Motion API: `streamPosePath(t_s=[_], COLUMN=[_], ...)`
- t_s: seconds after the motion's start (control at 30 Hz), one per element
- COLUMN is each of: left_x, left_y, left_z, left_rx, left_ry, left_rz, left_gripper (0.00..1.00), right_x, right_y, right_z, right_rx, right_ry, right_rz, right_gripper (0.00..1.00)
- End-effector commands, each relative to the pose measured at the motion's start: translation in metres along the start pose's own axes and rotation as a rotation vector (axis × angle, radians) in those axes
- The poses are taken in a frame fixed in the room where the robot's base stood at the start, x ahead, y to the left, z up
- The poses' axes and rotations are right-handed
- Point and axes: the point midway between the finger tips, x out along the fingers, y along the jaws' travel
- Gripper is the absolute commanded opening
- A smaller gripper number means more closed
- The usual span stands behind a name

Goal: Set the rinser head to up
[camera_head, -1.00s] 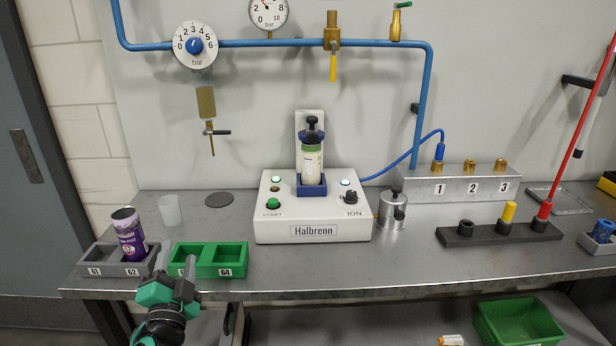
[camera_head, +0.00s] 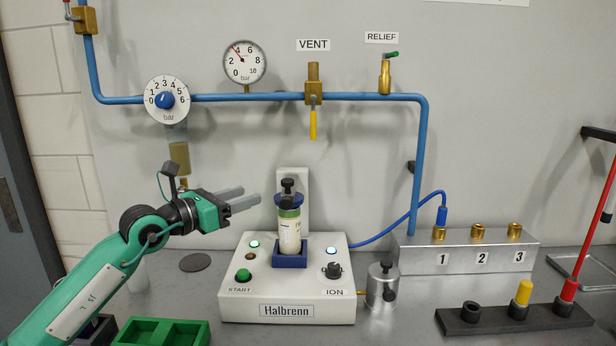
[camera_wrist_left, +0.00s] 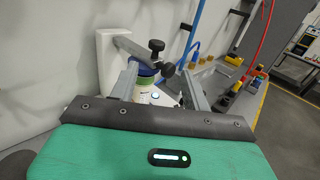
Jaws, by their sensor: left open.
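The Halbrenn rinser (camera_head: 335,290) is a white box with a white upright back plate. A can with a green band (camera_head: 290,237) stands in its blue holder (camera_head: 290,258). The rinser head (camera_head: 288,200), blue with a black knob on top, sits low, right at the can's top. My left gripper (camera_head: 252,196) is open and empty, at about the head's height and left of it, apart from it in the head view. In the left wrist view, the black knob (camera_wrist_left: 156,46) shows beyond and between the fingers (camera_wrist_left: 158,68). My right gripper is not in view.
A silver canister (camera_head: 382,285) stands right of the rinser, with a metal block (camera_head: 465,250) and black rack (camera_head: 480,322) farther right. Blue pipe (camera_head: 260,97) with gauge and valves runs above. Green tray (camera_head: 160,334) is at lower left.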

Motion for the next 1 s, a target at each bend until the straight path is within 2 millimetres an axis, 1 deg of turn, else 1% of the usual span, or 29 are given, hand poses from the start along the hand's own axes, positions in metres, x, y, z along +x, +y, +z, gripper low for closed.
streamPosePath(t_s=[0.03, 0.13, 0.23, 0.37, 0.5, 0.7, 0.83, 1.0], left_x=[0.0, 0.006, 0.019, 0.045, 0.076, 0.113, 0.127, 0.136], left_y=[0.004, 0.005, 0.005, 0.004, 0.005, 0.005, 0.006, 0.006], left_z=[0.001, 0.002, 0.003, 0.004, 0.003, 0.002, 0.0, -0.001], left_rx=[0.014, 0.021, 0.019, 0.018, 0.017, 0.018, 0.018, 0.018], left_ry=[0.012, 0.019, 0.017, 0.015, 0.016, 0.016, 0.016, 0.015], left_rz=[0.01, 0.014, 0.013, 0.011, 0.011, 0.011, 0.012, 0.013], left_gripper=[0.48, 0.48, 0.48, 0.48, 0.48, 0.48, 0.48, 0.48], right_x=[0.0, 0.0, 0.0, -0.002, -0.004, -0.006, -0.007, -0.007], right_y=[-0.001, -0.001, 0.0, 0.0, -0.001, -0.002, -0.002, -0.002], right_z=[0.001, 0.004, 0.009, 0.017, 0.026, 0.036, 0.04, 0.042], right_rx=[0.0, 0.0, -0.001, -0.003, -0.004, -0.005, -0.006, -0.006], right_ry=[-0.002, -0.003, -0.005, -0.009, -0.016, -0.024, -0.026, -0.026], right_rz=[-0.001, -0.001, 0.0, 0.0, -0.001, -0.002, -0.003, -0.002], right_gripper=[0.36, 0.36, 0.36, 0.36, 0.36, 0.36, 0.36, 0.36])
